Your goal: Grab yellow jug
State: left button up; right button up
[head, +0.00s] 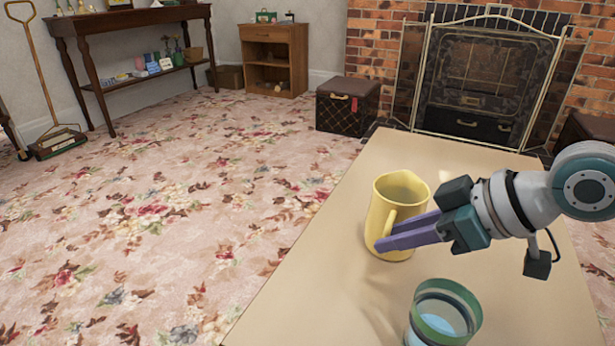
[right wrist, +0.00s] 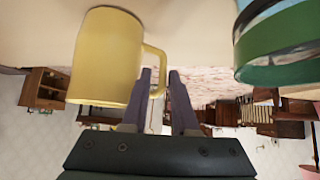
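The yellow jug (head: 401,190) stands upright on the cream table (head: 320,255); its handle faces my right gripper. My right gripper (head: 391,236) reaches in from the right with its purple fingers at the jug's handle side. In the right wrist view, which is upside down, the jug (right wrist: 105,60) is left of centre. The fingers (right wrist: 161,76) there are apart, with the handle's outer bar showing in the gap between their tips. Whether either finger touches the handle I cannot tell. My left gripper is in neither view.
A glass with a green band (head: 446,310) stands on the table nearer me; it also shows in the right wrist view (right wrist: 282,48). The table is otherwise clear around the jug. A brown chest (head: 346,108) and a fireplace screen (head: 480,80) are beyond the table.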

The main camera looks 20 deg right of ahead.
jog(key=b+x, duration=0.3)
jog(key=x, duration=0.2)
jog(key=shift+s+a+f, duration=0.1)
jog(key=shift+s, duration=0.1)
jog(key=shift+w+a+f, duration=0.1)
jog(key=shift+w+a, duration=0.05)
jog(key=shift+w, duration=0.05)
grip_shut()
jog(key=shift+w, duration=0.1)
dwell(0.9)
